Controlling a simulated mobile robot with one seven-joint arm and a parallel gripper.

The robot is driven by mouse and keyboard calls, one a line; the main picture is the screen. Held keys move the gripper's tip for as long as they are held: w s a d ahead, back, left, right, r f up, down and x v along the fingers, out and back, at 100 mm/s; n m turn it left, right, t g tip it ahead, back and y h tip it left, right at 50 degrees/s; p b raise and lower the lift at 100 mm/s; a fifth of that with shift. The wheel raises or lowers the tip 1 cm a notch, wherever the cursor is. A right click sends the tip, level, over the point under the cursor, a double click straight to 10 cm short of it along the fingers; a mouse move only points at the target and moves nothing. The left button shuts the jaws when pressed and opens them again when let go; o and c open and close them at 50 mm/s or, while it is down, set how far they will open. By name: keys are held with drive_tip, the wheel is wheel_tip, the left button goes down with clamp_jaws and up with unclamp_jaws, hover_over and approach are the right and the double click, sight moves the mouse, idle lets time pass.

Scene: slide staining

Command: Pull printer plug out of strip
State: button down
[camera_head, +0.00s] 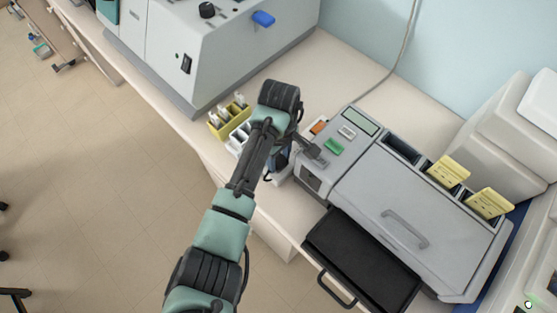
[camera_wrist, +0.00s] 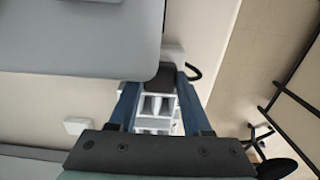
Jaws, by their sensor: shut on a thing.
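A dark plug (camera_wrist: 160,77) sits between the fingertips of my gripper (camera_wrist: 160,84) in the wrist view. The two blue fingers are shut on it from either side. A black cable (camera_wrist: 196,71) curls out beside the right fingertip. A pale block (camera_wrist: 173,53) shows just beyond the plug and may be part of the strip. I cannot tell whether the plug is seated in it. In the head view my gripper (camera_head: 281,160) is low at the bench's front edge, left of the grey machine, and the plug is hidden there.
The grey machine (camera_head: 385,205) with an open black tray (camera_head: 362,262) stands close on the right. A yellow rack (camera_head: 214,123) and a white rack (camera_head: 236,139) stand left of my wrist. A larger grey instrument (camera_head: 235,50) is at the back left. Bare bench (camera_head: 335,70) lies behind.

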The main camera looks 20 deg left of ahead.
sight(279, 160)
drive_tip(key=shift+r+p, duration=2.4)
drive_tip(key=shift+r, duration=0.1)
